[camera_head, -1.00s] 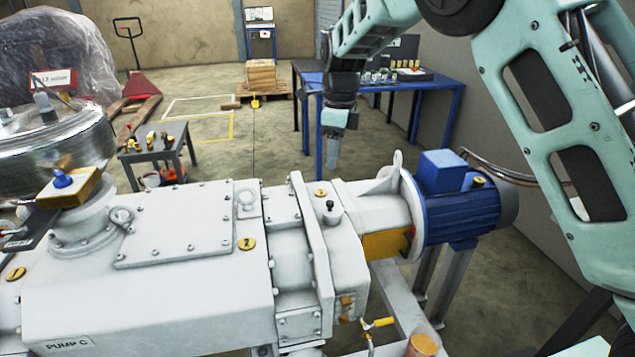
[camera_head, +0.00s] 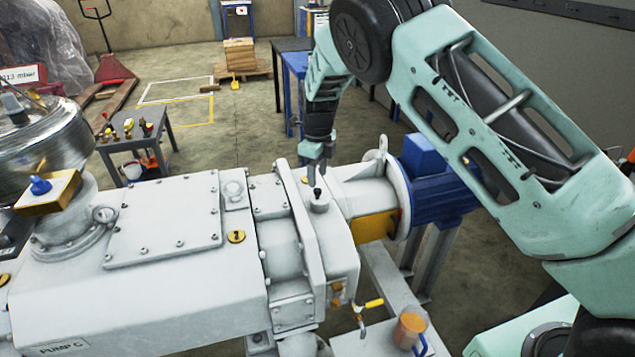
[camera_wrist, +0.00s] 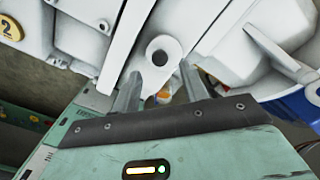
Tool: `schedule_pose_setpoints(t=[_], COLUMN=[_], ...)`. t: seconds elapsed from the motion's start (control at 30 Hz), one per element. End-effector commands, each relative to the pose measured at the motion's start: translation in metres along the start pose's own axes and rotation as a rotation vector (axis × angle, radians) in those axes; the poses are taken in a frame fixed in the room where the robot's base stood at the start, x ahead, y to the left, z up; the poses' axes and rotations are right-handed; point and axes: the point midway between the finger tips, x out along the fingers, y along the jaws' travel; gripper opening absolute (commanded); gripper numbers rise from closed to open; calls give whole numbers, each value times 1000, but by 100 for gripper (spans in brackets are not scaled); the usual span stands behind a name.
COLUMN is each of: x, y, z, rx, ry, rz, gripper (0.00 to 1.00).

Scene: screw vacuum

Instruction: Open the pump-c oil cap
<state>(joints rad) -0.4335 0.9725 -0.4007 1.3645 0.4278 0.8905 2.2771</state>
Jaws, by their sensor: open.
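The body of pump C (camera_head: 130,300) lies across the front of the head view, its name on a lower left plate. Near its right end stands a small round white boss with a dark knob on top (camera_head: 318,198), which looks like the oil cap. In the wrist view the cap (camera_wrist: 160,51) shows as a pale disc with a dark centre. My gripper (camera_head: 316,172) is just above the cap, pointing down. In the wrist view my open gripper (camera_wrist: 158,78) has its fingers apart and empty, with the cap just beyond their tips.
A blue motor (camera_head: 438,190) joins the pump's right end, beside a lifting lug. A yellow-handled valve (camera_head: 370,304) and an amber container (camera_head: 410,328) sit below the pump's right end. A small tool table (camera_head: 135,142) stands behind, with open floor beyond.

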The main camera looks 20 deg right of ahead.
Motion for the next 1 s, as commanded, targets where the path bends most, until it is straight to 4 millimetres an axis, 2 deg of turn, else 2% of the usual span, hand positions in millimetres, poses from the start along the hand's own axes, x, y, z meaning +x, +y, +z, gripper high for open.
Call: schedule_pose_setpoints(t=[0.1, 0.3, 0.67, 0.8, 0.83, 1.0], x=[20, 40, 45, 45, 45, 44], y=[0, 0, 0, 0, 0, 0], z=[-1, 0, 0, 0, 0, 0], rx=[0, -1, -1, -1, -1, -1], ry=[3, 0, -1, -1, -1, -3], rz=[2, 0, 0, 0, 0, 1], gripper=[44, 44, 44, 5, 0, 0])
